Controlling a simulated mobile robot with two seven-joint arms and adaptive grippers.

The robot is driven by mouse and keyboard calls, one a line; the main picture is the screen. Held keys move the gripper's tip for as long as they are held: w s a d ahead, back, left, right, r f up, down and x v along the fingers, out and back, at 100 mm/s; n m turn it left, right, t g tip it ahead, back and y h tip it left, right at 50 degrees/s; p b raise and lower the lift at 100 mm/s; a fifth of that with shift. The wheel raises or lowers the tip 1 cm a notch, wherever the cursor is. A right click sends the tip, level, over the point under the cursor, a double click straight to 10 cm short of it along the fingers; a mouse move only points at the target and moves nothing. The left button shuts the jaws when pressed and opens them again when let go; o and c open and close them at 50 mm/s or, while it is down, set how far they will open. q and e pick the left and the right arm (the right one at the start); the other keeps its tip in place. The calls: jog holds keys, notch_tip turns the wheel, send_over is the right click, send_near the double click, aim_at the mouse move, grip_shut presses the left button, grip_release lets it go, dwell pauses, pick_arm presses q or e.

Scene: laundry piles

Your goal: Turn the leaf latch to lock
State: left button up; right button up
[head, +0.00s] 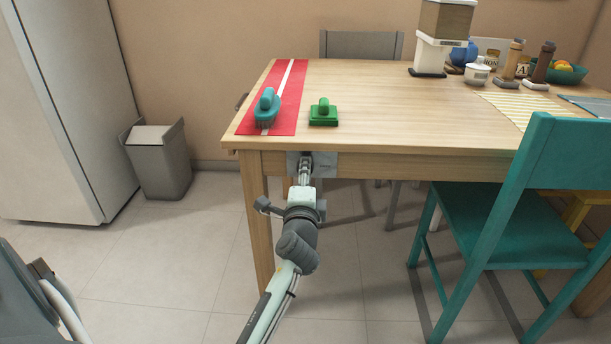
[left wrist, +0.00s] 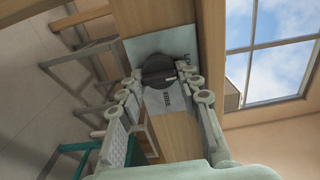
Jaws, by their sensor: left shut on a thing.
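The leaf latch shows as a grey plate (head: 327,164) on the front edge of the wooden table, near its left corner. In the left wrist view the latch has a dark round knob (left wrist: 157,69) on a pale plate (left wrist: 168,98) with small lettering that I cannot read clearly. My left gripper (head: 305,166) reaches up to the latch from the front. Its fingers (left wrist: 164,86) are on both sides of the knob and shut on it. The fingertips partly hide the latch in the head view. My right gripper is in neither view.
A teal chair (head: 500,190) stands at the right. A grey bin (head: 160,165) stands at the left. Floor left of the arm is clear.

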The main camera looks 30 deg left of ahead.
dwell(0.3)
pick_arm(q)
jog(key=o, duration=1.2)
jog(key=shift+c, duration=0.2)
